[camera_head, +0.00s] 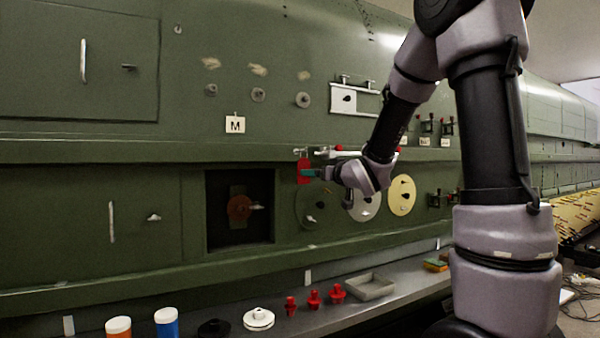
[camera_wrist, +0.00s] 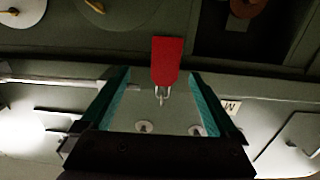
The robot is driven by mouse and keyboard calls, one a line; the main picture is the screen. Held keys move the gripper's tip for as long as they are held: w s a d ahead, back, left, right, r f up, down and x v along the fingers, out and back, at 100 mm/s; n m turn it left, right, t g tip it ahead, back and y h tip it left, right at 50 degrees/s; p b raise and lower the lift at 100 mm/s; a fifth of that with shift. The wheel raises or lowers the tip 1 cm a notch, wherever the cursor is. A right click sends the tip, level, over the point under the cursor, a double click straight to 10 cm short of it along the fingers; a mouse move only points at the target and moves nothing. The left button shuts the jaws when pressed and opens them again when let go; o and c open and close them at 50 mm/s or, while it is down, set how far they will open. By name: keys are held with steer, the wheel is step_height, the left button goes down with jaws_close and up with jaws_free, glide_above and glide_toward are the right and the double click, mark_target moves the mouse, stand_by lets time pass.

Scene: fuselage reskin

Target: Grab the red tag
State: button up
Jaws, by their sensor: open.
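The red tag (camera_head: 304,171) hangs from a small hook on the green fuselage wall, left of a white horizontal handle. In the wrist view the red tag (camera_wrist: 167,61) shows with the hook's metal prongs at its lower end, and that picture looks upside down. My gripper (camera_head: 312,173) reaches in from the right, with its teal fingertips at the tag. In the wrist view my gripper (camera_wrist: 158,85) is open, one teal finger on each side of the tag. The tag lies between or just beyond the fingertips; I cannot tell whether either finger touches it.
A white M label (camera_head: 235,125) is on the wall to the left. A square recess (camera_head: 218,222) with a red-brown knob sits below left. Round discs, including a yellow one (camera_head: 402,195), sit below right. A shelf (camera_head: 340,314) below holds red fittings, a grey tray and jars.

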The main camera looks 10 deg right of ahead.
mark_target(304, 166)
steer(key=shift+n+y, duration=0.3)
steer(key=x, duration=1.1)
steer(key=shift+a, duration=0.35)
steer(key=c, duration=1.4)
steer(key=shift+r, duration=0.1)
